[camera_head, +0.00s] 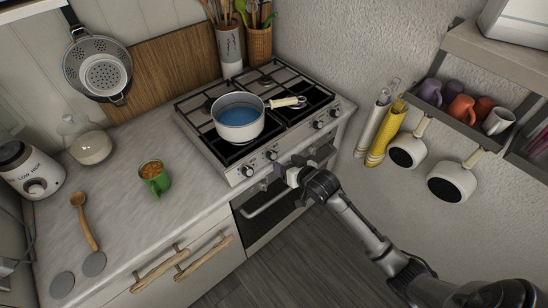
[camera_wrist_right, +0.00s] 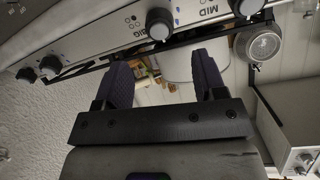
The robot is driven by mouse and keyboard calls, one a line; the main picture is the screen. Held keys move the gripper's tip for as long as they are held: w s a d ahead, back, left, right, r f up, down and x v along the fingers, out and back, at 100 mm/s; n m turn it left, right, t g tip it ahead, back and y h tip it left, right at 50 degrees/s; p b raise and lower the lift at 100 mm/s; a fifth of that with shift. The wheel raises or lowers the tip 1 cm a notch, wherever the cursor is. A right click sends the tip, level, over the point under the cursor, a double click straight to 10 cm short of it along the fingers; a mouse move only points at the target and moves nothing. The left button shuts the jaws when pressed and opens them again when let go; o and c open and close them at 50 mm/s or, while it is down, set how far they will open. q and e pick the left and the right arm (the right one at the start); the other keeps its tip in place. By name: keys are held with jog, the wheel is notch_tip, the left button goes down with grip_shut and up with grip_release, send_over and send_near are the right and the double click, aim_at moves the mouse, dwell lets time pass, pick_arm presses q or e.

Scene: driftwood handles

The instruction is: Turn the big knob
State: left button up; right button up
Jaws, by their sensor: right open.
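The stove (camera_head: 232,165) has a row of dark knobs on its front panel. In the right wrist view one knob (camera_wrist_right: 159,22) stands near the lettering BIG, and another knob (camera_wrist_right: 245,5) is near MID. Two more knobs are farther off at the left there. In the head view the two left knobs (camera_head: 271,155) show just left of my right gripper (camera_head: 284,168). My right gripper, also in its wrist view (camera_wrist_right: 162,75), is open, with nothing between its fingers. It is in front of the panel, apart from the knobs. My left gripper is out of view.
A pot (camera_head: 240,127) of blue liquid sits on the stove, its handle pointing right. The oven handle (camera_head: 268,200) juts out below the panel. Pans (camera_head: 452,183) hang on the right wall.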

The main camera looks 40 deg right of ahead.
aim_at(274, 157)
jog(key=b+x, duration=0.1)
jog(key=x, duration=0.6)
jog(key=shift+w+f, duration=0.2)
jog(key=shift+w, duration=0.1)
jog(key=shift+c, duration=0.3)
jog(key=c, duration=0.8)
jog(key=shift+r+n+p, duration=0.15)
jog(key=shift+n+p, duration=0.7)
jog(key=shift+n, duration=0.05)
jog(key=shift+c, duration=0.2)
jog(key=n+p, duration=0.2)
jog(key=shift+n+y, duration=0.3)
jog(key=shift+y, duration=0.1)
jog(key=n+p, duration=0.2)
jog(key=n, duration=0.1)
jog(key=shift+n+y, duration=0.3)
jog(key=shift+y, duration=0.1)
jog(key=shift+n+p, duration=0.45)
jog(key=shift+n, duration=0.75)
